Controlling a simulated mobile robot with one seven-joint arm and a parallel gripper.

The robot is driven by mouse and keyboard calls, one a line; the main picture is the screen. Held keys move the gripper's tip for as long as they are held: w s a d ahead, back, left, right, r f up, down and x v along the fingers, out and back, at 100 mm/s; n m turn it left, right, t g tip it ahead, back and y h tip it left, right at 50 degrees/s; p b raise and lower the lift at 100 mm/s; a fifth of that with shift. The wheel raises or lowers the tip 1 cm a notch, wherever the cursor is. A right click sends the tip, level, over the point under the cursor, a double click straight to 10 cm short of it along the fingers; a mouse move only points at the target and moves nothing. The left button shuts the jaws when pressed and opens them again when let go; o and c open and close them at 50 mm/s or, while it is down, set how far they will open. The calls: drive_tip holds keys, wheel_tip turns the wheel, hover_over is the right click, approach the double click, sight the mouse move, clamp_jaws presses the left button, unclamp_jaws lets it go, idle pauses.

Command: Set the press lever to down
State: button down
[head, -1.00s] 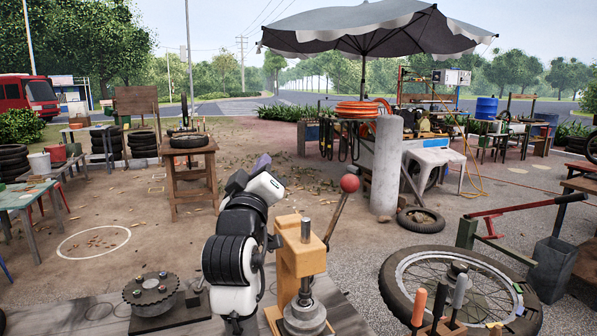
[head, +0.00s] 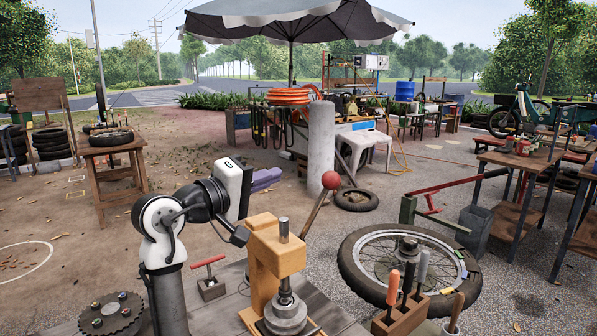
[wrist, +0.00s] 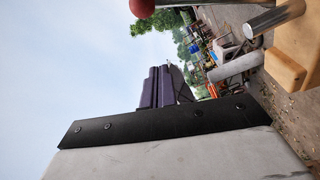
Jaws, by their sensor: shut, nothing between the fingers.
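The press (head: 262,262) is an orange-yellow block frame with a metal ram, standing on the bench in front of me. Its lever (head: 315,213) is a metal rod with a red ball knob (head: 330,180), slanting up to the right from the press head. The knob also shows at the top edge of the wrist view (wrist: 142,8). My gripper (head: 268,177) has purple fingers, shut and empty, left of the knob and apart from it. The fingers also show in the wrist view (wrist: 163,88). My wrist hides part of the gripper in the head view.
On the bench, a small red-handled tool (head: 210,280) and a toothed disc (head: 111,315) are left of the press. A wheel (head: 410,270) and a screwdriver rack (head: 402,318) are to its right. A concrete post (head: 321,148) stands behind.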

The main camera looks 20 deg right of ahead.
drive_tip(key=d+p, duration=0.4)
drive_tip(key=d, duration=0.5)
drive_tip(key=shift+f, duration=0.15)
drive_tip(key=shift+d+f, duration=0.15)
drive_tip(key=shift+d, duration=0.05)
idle(0.4)
